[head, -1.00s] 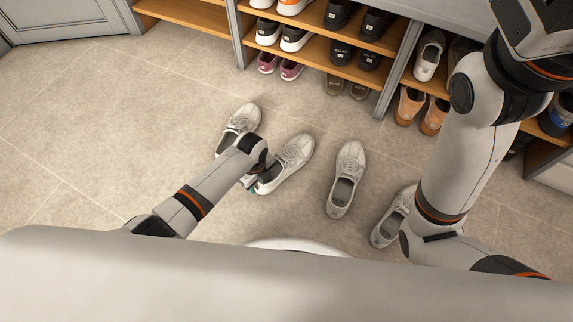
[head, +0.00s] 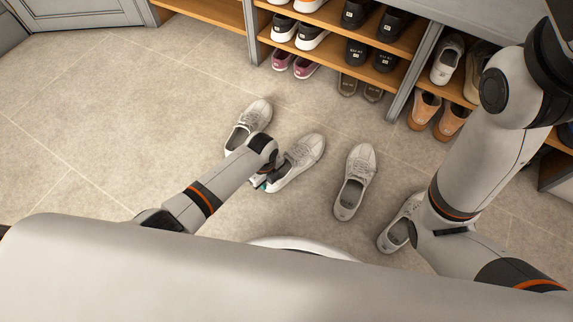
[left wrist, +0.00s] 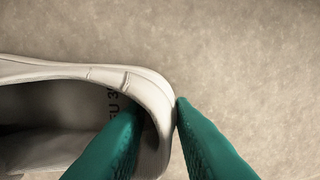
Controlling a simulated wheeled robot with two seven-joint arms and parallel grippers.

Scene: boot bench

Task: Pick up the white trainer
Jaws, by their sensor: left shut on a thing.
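Several white or off-white trainers stand on the tiled floor. My left gripper (head: 264,185) is at the heel of the second trainer from the left (head: 305,153). In the left wrist view, its teal fingers (left wrist: 155,125) are shut on the heel rim of this white trainer (left wrist: 70,72), one finger inside the shoe and one outside. I cannot tell whether the shoe is off the floor. Another trainer (head: 257,112) lies just left, partly behind my left arm. A third (head: 357,172) and a fourth (head: 395,236) are to the right. My right gripper is out of view.
A wooden shoe rack (head: 335,55) with several pairs stands at the back. Purple shoes (head: 306,70), brown shoes (head: 348,86) and tan shoes (head: 423,108) sit low at its front. The floor (head: 110,120) at the left is clear.

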